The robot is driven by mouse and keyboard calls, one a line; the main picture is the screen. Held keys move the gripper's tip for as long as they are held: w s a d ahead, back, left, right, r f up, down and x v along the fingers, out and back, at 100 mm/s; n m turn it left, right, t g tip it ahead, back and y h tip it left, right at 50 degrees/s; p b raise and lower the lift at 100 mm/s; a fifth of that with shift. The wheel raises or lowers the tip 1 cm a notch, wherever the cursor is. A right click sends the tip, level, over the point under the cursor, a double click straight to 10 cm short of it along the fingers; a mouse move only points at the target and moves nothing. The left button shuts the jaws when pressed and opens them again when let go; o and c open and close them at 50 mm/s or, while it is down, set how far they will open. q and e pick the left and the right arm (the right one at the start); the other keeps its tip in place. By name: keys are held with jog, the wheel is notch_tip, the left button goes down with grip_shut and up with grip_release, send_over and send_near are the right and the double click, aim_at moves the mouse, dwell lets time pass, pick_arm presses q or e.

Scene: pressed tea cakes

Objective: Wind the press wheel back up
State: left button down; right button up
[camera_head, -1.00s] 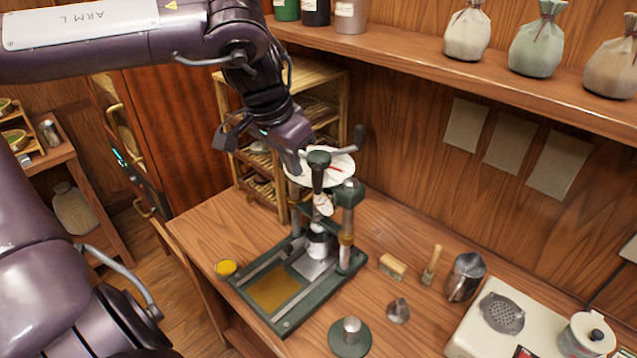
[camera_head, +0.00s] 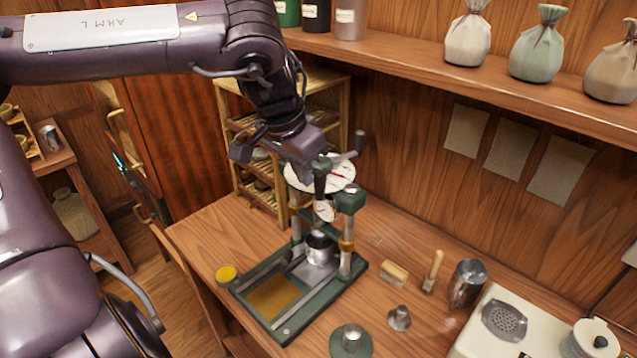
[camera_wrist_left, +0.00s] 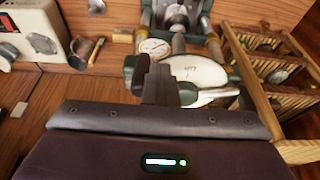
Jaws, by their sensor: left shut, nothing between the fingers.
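The green press (camera_head: 262,328) stands on the table, with two posts and a gauge (camera_head: 325,211) below its top. The pale round wheel (camera_head: 343,178) sits on top, with a crank handle (camera_head: 359,142) rising at its right. My left gripper (camera_head: 313,160) is shut and empty, right at the wheel and over its left part. In the left wrist view, the dark fingers (camera_wrist_left: 154,78) overlap the left edge of the wheel (camera_wrist_left: 200,72); I cannot tell whether they touch it. The gauge (camera_wrist_left: 153,48) shows beyond them. A dark-topped metal piece (camera_head: 319,250) stands under the press head. My right gripper is out of view.
A wooden rack (camera_head: 257,172) stands close behind the press. A shelf (camera_head: 440,66) with jars and tied bags runs along the wall. A yellow-topped tin (camera_head: 227,274) stands left.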

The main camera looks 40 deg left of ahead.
aim_at(324, 174)
pick_arm(q)
jog(key=shift+w+d, duration=1.05)
jog(key=shift+d, duration=0.4)
jog(key=shift+w+d+b, duration=0.2)
jog(key=shift+w+b, duration=0.05)
jog(key=shift+b, duration=0.05)
jog(key=shift+w+d, duration=0.5)
jog(key=shift+w, duration=0.05)
jog(key=shift+s, duration=0.1)
